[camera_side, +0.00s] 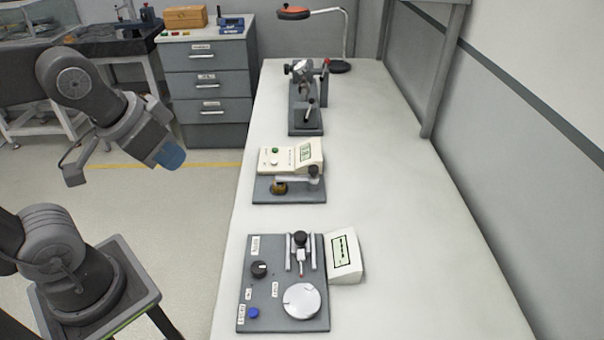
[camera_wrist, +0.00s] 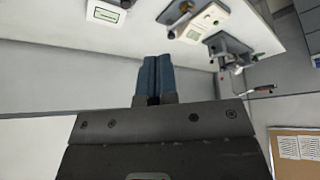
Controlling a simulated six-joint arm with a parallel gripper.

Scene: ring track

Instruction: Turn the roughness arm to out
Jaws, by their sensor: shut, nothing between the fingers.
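The middle station on the bench has a cream unit (camera_side: 283,158) with a tilted screen and a green button, on a grey base plate (camera_side: 290,195). A small arm with a black knob (camera_side: 313,170) reaches left over a brass-coloured round part (camera_side: 279,188); this looks like the roughness arm, but no readable label confirms it. My gripper (camera_side: 172,158) has blue fingers and hangs left of the bench, clear of everything. In the wrist view its fingers (camera_wrist: 153,75) are together and empty.
A near station has a round silver plate (camera_side: 301,301), knobs and a separate screen unit (camera_side: 344,256). A far station (camera_side: 306,105) holds a clamp-like device, with a lamp (camera_side: 340,66) behind. A drawer cabinet (camera_side: 210,85) stands back left. The bench's right side is bare.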

